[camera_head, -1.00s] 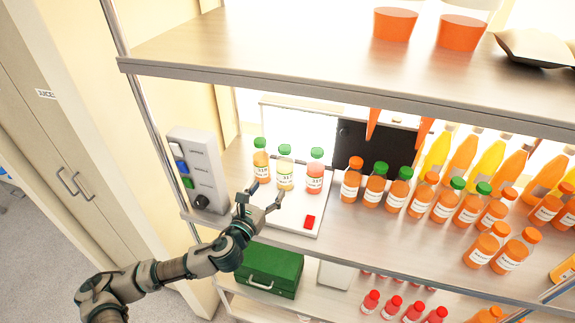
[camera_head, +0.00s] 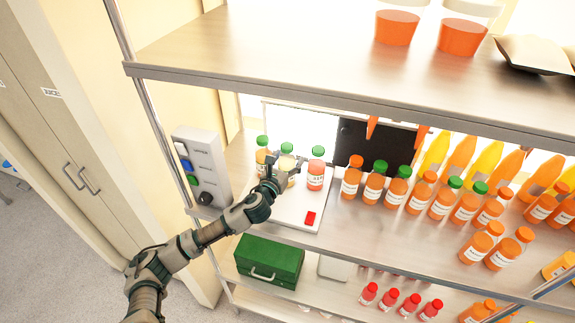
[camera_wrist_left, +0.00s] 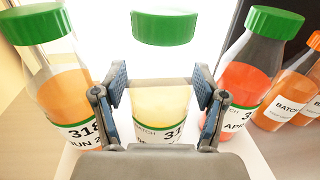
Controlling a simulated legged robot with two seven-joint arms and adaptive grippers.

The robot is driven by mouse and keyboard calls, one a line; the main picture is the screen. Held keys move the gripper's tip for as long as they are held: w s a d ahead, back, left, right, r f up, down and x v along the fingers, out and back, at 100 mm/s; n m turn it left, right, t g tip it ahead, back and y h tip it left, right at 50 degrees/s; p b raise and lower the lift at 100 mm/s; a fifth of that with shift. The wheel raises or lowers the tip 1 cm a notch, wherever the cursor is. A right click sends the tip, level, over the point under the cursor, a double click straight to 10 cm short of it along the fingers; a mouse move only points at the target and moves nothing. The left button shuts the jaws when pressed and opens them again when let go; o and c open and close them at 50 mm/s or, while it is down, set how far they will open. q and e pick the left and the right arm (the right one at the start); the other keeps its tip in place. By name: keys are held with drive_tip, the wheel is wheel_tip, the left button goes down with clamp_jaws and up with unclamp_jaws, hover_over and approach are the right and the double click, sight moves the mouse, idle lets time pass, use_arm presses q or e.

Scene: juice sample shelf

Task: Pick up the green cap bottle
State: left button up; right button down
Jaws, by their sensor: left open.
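Three green-capped bottles stand in a row at the white tray (camera_head: 296,216) on the middle shelf. The left bottle (camera_head: 262,158) holds orange-yellow juice and also shows in the left wrist view (camera_wrist_left: 55,85). The middle bottle (camera_wrist_left: 160,110) holds pale yellow juice; its green cap (camera_head: 287,148) shows above my gripper. The right bottle (camera_head: 316,175) holds red-orange juice and shows at the right in the wrist view (camera_wrist_left: 245,75). My left gripper (camera_head: 285,168) is open, its fingers (camera_wrist_left: 160,90) on either side of the middle bottle. Whether they touch it I cannot tell. My right gripper is out of view.
Several orange bottles with orange or green caps (camera_head: 397,188) stand to the right. A grey switch box (camera_head: 203,168) stands at the left. The upper shelf (camera_head: 270,65) overhangs. A green case (camera_head: 268,262) sits below.

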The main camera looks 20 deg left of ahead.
use_arm(q)
drive_tip(key=shift+a, duration=0.15)
drive_tip(key=shift+s, duration=0.1)
drive_tip(key=c, duration=0.3)
clamp_jaws()
drive_tip(key=shift+r, duration=0.1)
